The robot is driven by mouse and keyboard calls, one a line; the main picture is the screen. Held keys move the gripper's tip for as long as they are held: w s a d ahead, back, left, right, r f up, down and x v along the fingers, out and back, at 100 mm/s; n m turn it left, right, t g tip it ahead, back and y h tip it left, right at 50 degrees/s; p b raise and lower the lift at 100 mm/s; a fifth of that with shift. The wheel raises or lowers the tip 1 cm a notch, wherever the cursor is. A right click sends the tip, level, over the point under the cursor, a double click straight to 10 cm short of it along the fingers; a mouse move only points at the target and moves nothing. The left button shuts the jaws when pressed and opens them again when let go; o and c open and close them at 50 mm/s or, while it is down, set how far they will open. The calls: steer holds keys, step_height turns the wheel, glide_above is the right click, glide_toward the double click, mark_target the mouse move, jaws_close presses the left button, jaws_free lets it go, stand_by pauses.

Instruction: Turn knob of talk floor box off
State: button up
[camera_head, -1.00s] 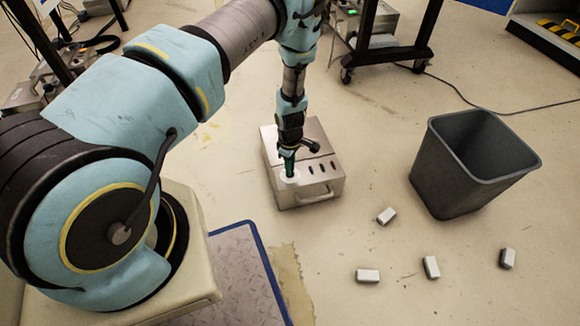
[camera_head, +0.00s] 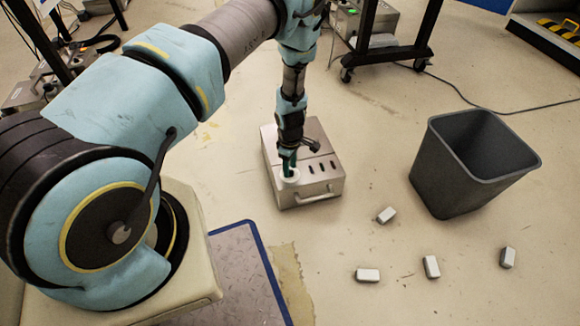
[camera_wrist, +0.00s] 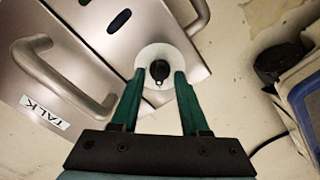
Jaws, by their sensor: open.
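The talk floor box (camera_head: 318,152) is a silver metal box on the floor in the middle of the head view. In the wrist view the box (camera_wrist: 85,80) fills the upper left, with a TALK label (camera_wrist: 45,112) on one side. Its dark knob (camera_wrist: 160,70) sits on a round white plate (camera_wrist: 148,55). My gripper (camera_head: 289,170) is over the box's front left corner, above the knob. In the wrist view my gripper's green fingers (camera_wrist: 157,80) are open, one on either side of the knob. I cannot tell whether they touch it.
Metal handles (camera_wrist: 60,75) stick out from the box. A grey bin (camera_head: 455,170) stands to the right. Several small light blocks (camera_head: 431,267) lie on the floor in front. A wheeled stand (camera_head: 385,50) is behind. The floor between box and bin is clear.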

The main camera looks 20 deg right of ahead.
step_height(320, 180, up, 11)
steer(key=p, duration=0.2)
steer(key=shift+f+p, duration=0.15)
steer(key=shift+p, duration=0.15)
